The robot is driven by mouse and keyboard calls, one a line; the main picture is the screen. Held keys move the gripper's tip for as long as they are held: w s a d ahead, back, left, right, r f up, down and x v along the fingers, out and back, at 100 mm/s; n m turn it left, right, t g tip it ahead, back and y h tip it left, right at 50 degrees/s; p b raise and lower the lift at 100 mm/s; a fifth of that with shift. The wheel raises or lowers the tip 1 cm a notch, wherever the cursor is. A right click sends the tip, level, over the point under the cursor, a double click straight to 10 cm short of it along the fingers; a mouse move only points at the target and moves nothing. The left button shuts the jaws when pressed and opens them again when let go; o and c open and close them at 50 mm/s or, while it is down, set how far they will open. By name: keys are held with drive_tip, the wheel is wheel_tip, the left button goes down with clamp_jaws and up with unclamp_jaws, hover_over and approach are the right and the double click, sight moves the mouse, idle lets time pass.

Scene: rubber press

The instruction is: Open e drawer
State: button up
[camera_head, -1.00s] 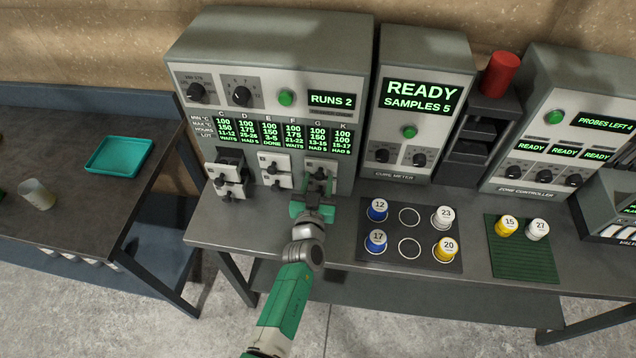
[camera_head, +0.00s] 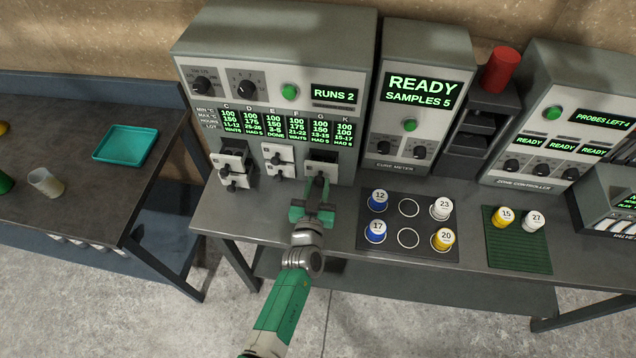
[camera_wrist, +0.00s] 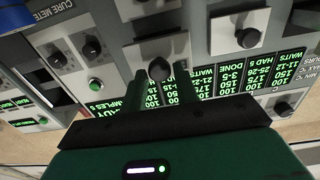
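The cabinet with the drawers (camera_head: 345,95) has letters C, D, E, F, G and K over its small screens. The E screen (camera_head: 273,130) reads DONE. Beneath E and F, the middle drawers (camera_head: 277,153) look closed. My gripper (camera_head: 318,186) is at the right-hand drawer (camera_head: 322,169), under G and K. That drawer stands out a little, with a dark gap above its front. In the wrist view, the fingers (camera_wrist: 160,78) stand close on both sides of its dark knob (camera_wrist: 159,67) and look shut on it. My gripper hides the area below.
A left-hand drawer (camera_head: 232,160) also stands out. Right of my gripper, a dark mat (camera_head: 390,245) holds several numbered pots; a green mat (camera_head: 517,255) holds two more. The cure meter (camera_head: 425,130) stands beside the cabinet. The bench front is clear left of my gripper.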

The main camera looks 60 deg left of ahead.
drive_tip(key=shift+o, duration=1.3)
drive_tip(key=shift+s+d+r+p, duration=0.1)
drive_tip(key=shift+s+d+p, duration=0.05)
drive_tip(key=shift+d+p, duration=0.2)
drive_tip(key=p+v, duration=0.2)
drive_tip(key=v, duration=0.5)
drive_tip(key=shift+s, duration=0.1)
